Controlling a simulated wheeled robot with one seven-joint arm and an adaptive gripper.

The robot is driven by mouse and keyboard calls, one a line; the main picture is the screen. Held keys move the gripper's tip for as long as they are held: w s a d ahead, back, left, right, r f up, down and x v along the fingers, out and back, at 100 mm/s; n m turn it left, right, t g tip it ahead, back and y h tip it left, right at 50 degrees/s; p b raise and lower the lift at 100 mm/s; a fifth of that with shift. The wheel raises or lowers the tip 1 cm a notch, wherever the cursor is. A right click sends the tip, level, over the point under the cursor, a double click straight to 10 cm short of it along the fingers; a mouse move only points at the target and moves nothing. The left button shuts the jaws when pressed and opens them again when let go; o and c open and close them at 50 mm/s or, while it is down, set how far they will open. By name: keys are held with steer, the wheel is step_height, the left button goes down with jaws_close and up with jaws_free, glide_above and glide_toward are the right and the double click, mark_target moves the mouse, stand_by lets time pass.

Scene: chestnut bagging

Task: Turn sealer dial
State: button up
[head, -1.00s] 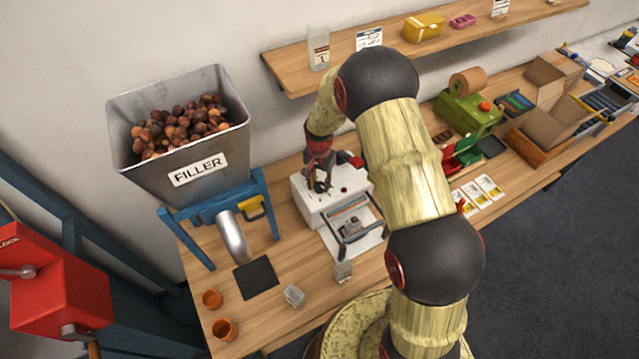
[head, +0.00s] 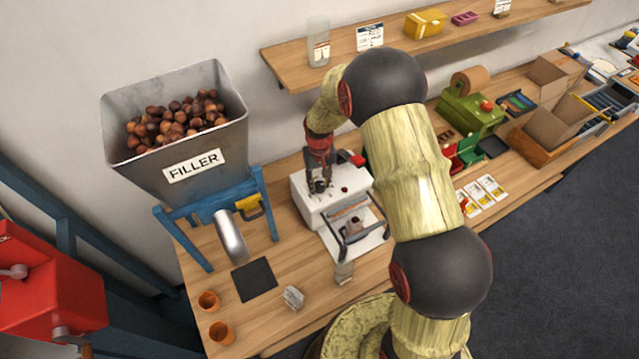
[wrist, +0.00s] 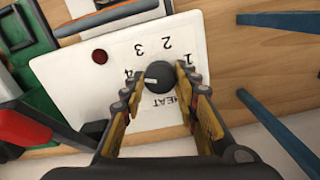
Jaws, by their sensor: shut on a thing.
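The sealer (head: 318,205) is a white box on the bench in the head view. Its top face also shows in the wrist view (wrist: 100,68), with the numbers 1 to 4 and the partly hidden word HEAT. The black round dial (wrist: 161,75) has a white pointer line facing left, toward the 4. My gripper (wrist: 160,88) has one finger on each side of the dial and is shut on it. In the head view my gripper (head: 319,184) points down at the sealer's top, hiding most of the dial.
A red button (wrist: 100,56) sits on the sealer's top. The filler hopper (head: 180,150) with chestnuts stands left on a blue frame. A dark mat (head: 254,279) and two orange cups (head: 222,331) lie in front. A green machine (head: 470,112) stands to the right.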

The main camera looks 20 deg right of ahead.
mark_target(319, 185)
steer(key=shift+n, duration=0.5)
steer(key=o, duration=1.2)
steer(key=shift+c, duration=0.2)
step_height(319, 185, up, 12)
stand_by(0.3)
